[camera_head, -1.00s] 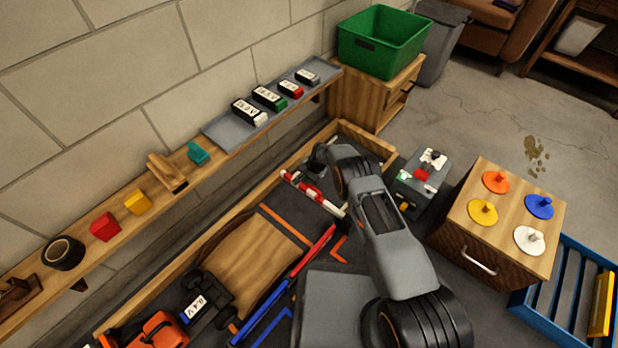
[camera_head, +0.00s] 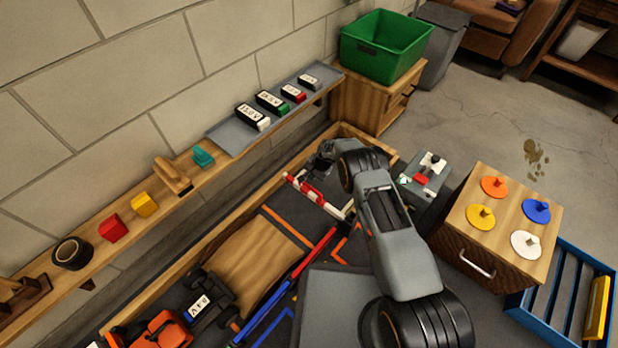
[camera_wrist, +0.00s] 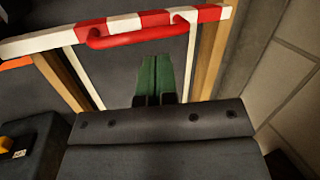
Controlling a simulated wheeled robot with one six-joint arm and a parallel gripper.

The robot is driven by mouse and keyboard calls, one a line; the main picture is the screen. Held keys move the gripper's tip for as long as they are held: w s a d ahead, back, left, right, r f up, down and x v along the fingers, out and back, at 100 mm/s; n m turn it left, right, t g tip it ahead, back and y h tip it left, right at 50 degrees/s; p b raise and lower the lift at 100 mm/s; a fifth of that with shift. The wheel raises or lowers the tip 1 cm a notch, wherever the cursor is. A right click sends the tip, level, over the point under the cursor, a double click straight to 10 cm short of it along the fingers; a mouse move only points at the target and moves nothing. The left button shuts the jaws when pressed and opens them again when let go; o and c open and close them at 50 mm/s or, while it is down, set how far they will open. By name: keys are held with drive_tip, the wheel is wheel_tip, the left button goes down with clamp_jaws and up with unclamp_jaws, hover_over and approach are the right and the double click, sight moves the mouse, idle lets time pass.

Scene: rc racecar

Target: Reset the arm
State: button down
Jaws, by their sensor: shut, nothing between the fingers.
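My gripper shows in the wrist view as two green fingers (camera_wrist: 155,78) pressed together and empty. They point over the dark floor of the track, just short of the red and white striped bar (camera_wrist: 120,28). In the head view my arm reaches to the far end of the track. My gripper's end there is small and dark, and its fingers cannot be made out. The striped bar (camera_head: 312,192) stands just in front of it.
A wooden border (camera_head: 352,131) closes the track's far end. A grey device (camera_head: 430,188) and a wooden cabinet (camera_head: 500,225) with coloured knobbed discs stand to the right. A wall shelf (camera_head: 215,172) runs along the left. A green bin (camera_head: 385,45) stands behind.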

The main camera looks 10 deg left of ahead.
drive_tip(key=p+v, duration=0.3)
drive_tip(key=v, duration=0.6)
drive_tip(key=shift+r, duration=0.2)
